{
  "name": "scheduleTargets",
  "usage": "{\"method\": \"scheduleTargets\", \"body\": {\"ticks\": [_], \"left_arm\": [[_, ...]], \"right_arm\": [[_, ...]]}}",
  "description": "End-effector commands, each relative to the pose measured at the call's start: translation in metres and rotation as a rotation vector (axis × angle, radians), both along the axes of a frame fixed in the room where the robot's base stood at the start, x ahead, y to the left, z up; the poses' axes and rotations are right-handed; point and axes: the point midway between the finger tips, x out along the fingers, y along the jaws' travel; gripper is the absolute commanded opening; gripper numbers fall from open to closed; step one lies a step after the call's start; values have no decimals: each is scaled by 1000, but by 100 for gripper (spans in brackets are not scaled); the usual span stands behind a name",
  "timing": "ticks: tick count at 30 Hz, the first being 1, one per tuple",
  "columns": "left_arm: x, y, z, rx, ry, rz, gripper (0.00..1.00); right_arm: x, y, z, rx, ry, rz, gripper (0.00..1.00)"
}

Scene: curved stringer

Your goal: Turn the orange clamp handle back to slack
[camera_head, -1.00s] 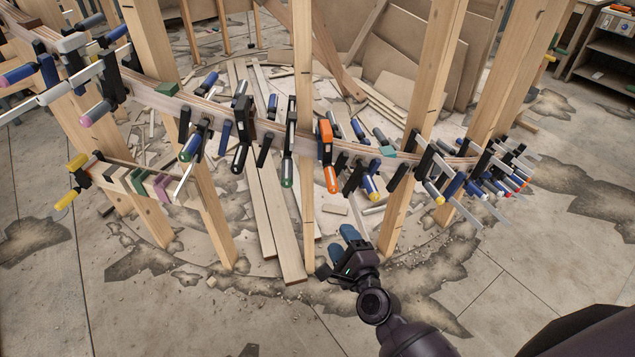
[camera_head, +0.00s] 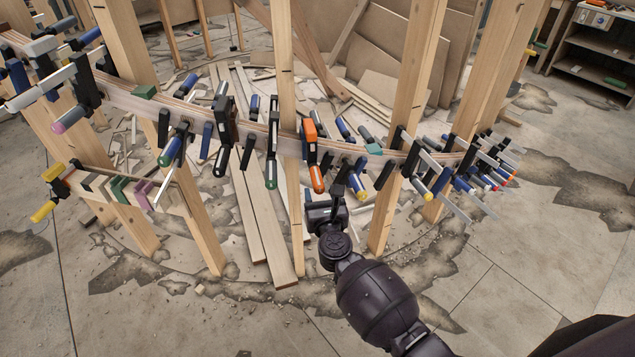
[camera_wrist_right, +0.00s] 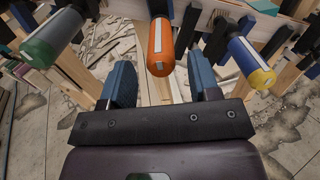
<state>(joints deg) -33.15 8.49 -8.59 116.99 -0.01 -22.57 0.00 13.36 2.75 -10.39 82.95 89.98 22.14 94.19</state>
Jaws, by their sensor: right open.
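The orange clamp (camera_head: 309,139) grips the curved wooden stringer near the middle of the head view. Its orange handle (camera_head: 317,179) hangs down below the stringer. In the right wrist view the handle (camera_wrist_right: 160,47) shows end-on, with a pale strip on its side. My right gripper (camera_wrist_right: 164,84) is open, with its blue fingers to the left and right of the handle's lower end and gaps on both sides. In the head view my right gripper (camera_head: 325,205) is just below the handle, its fingers partly hidden. My left gripper is not in view.
A clamp with a green handle (camera_wrist_right: 52,38) hangs left of the orange one, and a blue clamp with a yellow tip (camera_wrist_right: 250,62) hangs close on the right. Several more clamps line the stringer (camera_head: 260,127). Upright posts (camera_head: 290,100) stand nearby.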

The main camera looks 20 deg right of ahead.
Motion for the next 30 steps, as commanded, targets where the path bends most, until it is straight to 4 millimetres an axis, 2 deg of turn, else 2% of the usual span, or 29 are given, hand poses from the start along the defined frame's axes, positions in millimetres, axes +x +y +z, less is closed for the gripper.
{"method": "scheduleTargets", "body": {"ticks": [3,9,15,23,30], "left_arm": [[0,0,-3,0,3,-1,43],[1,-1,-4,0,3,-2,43],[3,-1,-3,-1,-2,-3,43],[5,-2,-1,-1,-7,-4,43],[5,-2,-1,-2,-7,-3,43]], "right_arm": [[18,-3,-1,-3,1,1,56],[38,-5,-2,-2,2,1,56],[46,-7,-1,-3,1,1,56],[47,-7,0,-2,1,0,56],[47,-7,0,-2,1,0,19]]}}
